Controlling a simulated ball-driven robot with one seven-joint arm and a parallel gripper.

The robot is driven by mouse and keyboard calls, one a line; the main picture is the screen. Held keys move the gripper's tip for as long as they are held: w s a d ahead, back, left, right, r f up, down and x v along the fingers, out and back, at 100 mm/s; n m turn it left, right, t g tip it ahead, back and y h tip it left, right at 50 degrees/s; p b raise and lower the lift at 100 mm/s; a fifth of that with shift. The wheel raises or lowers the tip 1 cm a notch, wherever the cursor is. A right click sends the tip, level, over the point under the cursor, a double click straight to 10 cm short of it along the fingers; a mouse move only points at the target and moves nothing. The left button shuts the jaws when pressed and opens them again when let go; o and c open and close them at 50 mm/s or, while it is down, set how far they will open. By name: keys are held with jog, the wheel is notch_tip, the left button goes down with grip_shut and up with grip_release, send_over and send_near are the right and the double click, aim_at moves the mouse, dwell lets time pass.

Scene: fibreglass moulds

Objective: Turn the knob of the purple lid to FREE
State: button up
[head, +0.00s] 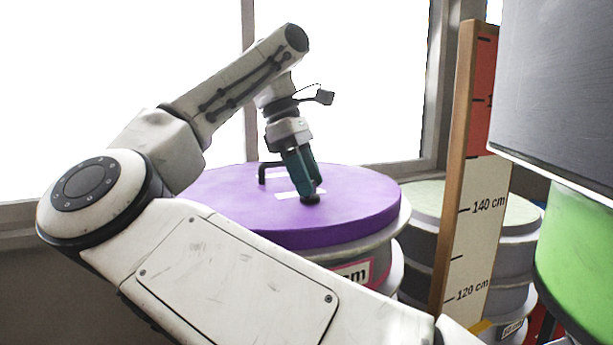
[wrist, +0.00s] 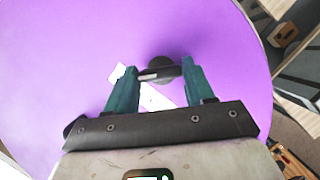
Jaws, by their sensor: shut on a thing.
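The purple lid (head: 355,205) lies on a grey round mould in the head view. It fills most of the wrist view (wrist: 60,60). A small dark knob (wrist: 160,66) stands on the lid between the teal fingers of my gripper (wrist: 158,78). My gripper is shut on the knob, pointing down at it; in the head view my gripper (head: 311,198) hides most of the knob. White label patches lie on the lid beside the knob, partly covered by the fingers; I cannot read them. A black handle (head: 264,172) stands on the lid behind my gripper.
A height board (head: 473,200) marked 140 cm and 120 cm stands right of the lid. Behind it is a stack with a pale green lid (head: 428,198). A grey and green body (head: 580,240) fills the right edge. Windows are behind.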

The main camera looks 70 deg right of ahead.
dwell(0.5)
jog(key=o, duration=1)
jog(key=shift+o, duration=0.2)
jog(key=v, duration=1)
jog(key=shift+r, duration=0.4)
jog(key=shift+w, duration=0.1)
